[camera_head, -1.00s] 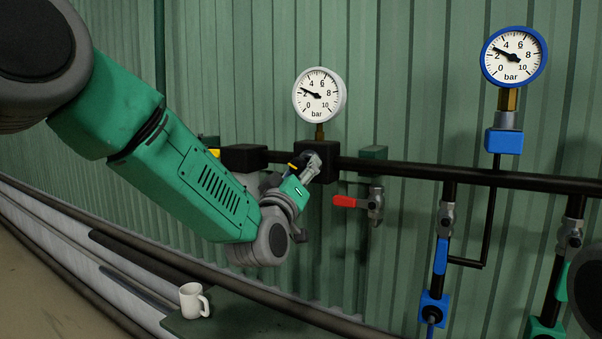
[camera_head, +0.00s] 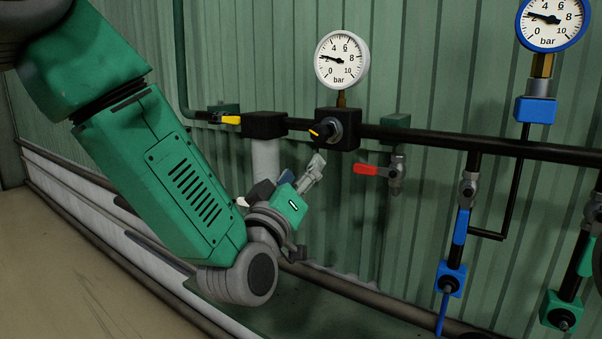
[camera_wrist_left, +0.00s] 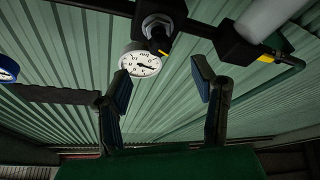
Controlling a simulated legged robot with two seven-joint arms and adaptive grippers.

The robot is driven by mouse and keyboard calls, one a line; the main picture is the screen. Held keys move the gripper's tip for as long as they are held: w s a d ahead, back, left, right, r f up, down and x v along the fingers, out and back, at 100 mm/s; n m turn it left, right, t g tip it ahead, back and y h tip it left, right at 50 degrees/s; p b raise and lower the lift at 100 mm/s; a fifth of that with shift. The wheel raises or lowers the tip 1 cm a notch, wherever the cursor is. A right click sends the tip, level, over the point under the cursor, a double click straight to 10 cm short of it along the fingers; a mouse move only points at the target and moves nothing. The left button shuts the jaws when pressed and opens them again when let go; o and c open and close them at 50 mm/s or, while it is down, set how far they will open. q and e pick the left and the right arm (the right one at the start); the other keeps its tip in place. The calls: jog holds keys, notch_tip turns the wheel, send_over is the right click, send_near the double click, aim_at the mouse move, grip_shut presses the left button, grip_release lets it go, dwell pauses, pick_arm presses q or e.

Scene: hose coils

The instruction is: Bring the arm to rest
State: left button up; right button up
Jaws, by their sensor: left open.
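My left arm comes in from the upper left in the head view. Its gripper (camera_head: 312,172) is below and a little left of the black valve block (camera_head: 350,138) with a yellow-marked knob (camera_head: 322,130). The gripper is apart from the knob and holds nothing that I can see. In the left wrist view the two fingers (camera_wrist_left: 162,82) stand apart with empty space between them. The block (camera_wrist_left: 168,12) and its dark knob (camera_wrist_left: 158,38) show beyond the fingertips there. My right gripper is not in view.
A white-rimmed gauge (camera_head: 341,59) stands above the block, a blue-rimmed gauge (camera_head: 551,20) at right. A black pipe (camera_head: 430,137) runs along the green corrugated wall. A red-handled valve (camera_head: 370,169) is right of my gripper. A blue valve handle (camera_head: 461,226) hangs farther right.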

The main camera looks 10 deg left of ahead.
pick_arm(q)
jog(key=s+a+f+m+g, duration=0.15)
jog(key=s+f+g, duration=0.25)
jog(key=f, duration=0.7)
jog(key=s+a+f+m+g+y, duration=0.1)
jog(key=s+a+f+g, duration=0.15)
jog(key=f, duration=0.95)
jog(key=s+a+f+m+g, duration=0.15)
jog(key=s+f+g, duration=0.3)
jog(key=f, duration=0.65)
jog(key=s+a+f+g, duration=0.3)
jog(key=s+f, duration=0.2)
jog(key=s, duration=0.3)
jog(key=s+a+f+m+g+y, duration=0.1)
jog(key=s+a+f+g, duration=0.2)
jog(key=s, duration=0.6)
jog(key=s+a+f+g+y, duration=0.1)
jog(key=s+a+f+g, duration=0.2)
jog(key=s+f, duration=0.4)
jog(key=shift+s+f+m+g, duration=0.25)
jog(key=shift+s+g, duration=0.25)
jog(key=shift+s, duration=0.6)
